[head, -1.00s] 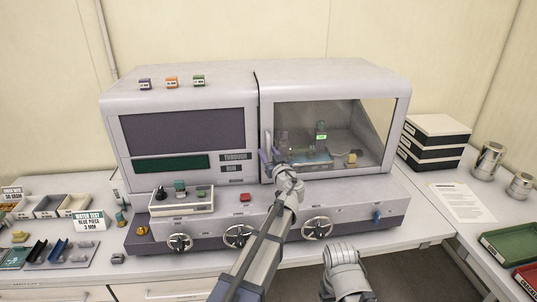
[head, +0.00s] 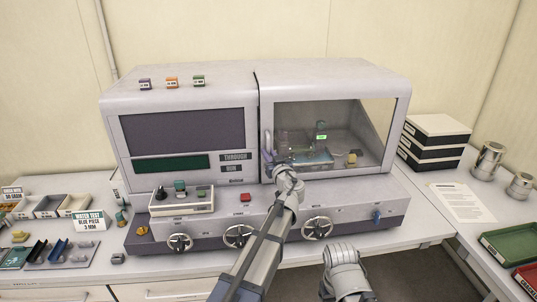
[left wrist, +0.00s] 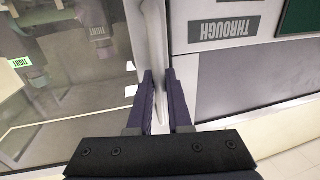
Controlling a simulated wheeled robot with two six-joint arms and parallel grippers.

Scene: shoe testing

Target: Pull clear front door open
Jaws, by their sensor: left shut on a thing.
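The clear front door (head: 350,125) is a see-through panel on the right half of the grey testing machine; it looks closed. Its pale upright handle (head: 267,139) is at the door's left edge. My left gripper (head: 268,155) is at this handle. In the left wrist view, the purple fingers of my left gripper (left wrist: 159,88) are on both sides of the handle (left wrist: 155,40), shut on it. Part of the handle is hidden between the fingers.
Behind the door are test parts and a green-lit label (head: 321,137). Knob wheels (head: 317,228) and a red button (head: 245,197) line the machine's lower front. Stacked boxes (head: 434,140) and metal cups (head: 489,160) stand to the right, small trays (head: 48,207) to the left.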

